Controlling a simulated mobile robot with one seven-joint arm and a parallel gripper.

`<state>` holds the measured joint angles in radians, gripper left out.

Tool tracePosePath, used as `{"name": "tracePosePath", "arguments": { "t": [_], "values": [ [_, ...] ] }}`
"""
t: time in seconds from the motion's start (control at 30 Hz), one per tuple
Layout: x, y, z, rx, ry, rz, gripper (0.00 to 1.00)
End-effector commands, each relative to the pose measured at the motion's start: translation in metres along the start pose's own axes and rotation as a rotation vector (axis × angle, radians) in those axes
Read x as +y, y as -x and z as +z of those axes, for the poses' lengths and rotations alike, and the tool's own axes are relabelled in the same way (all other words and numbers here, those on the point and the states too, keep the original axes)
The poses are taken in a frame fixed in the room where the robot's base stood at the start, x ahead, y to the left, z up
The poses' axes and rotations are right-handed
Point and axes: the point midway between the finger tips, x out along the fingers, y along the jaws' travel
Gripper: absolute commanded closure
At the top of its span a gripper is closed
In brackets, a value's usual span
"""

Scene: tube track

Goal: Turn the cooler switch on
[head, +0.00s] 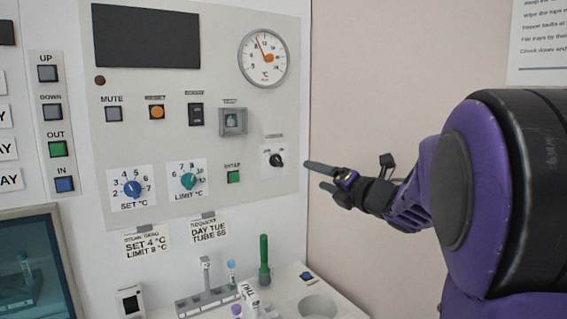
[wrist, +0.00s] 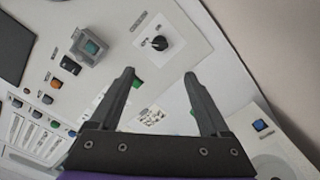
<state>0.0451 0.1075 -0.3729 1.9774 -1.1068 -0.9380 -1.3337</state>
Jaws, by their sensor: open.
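A small black rotary knob (head: 277,159) sits on a white plate at the lower right of the grey panel; the label above it is too small to read. In the wrist view the knob (wrist: 159,43) shows beyond and between the fingertips. A black rocker switch (head: 195,114) sits higher on the panel, its label also unreadable. I cannot tell from the labels which is the cooler switch. My gripper (head: 317,176) is open and empty, just right of the knob and apart from it. Both fingers show in the wrist view (wrist: 159,76).
The panel also holds a covered grey switch (head: 233,121), a green button (head: 233,177), a blue SET knob (head: 132,188), a teal LIMIT knob (head: 188,181) and a dial (head: 263,58). Below stand a tube rack (head: 206,300) and a green tube (head: 264,260).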

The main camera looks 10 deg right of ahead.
Motion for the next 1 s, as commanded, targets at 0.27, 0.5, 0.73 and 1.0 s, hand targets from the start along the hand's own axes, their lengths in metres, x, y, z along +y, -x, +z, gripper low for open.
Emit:
{"name": "tracePosePath", "arguments": {
  "t": [0.27, 0.5, 0.73, 1.0],
  "values": [
    [0.001, -0.039, -0.002, 0.008, 0.010, 0.003, 0.20],
    [0.001, -0.092, -0.001, 0.006, 0.009, 0.002, 0.20],
    [0.001, -0.140, -0.001, 0.004, 0.009, 0.002, 0.20],
    [0.001, -0.169, -0.001, 0.003, 0.008, 0.002, 0.20]
  ]
}}
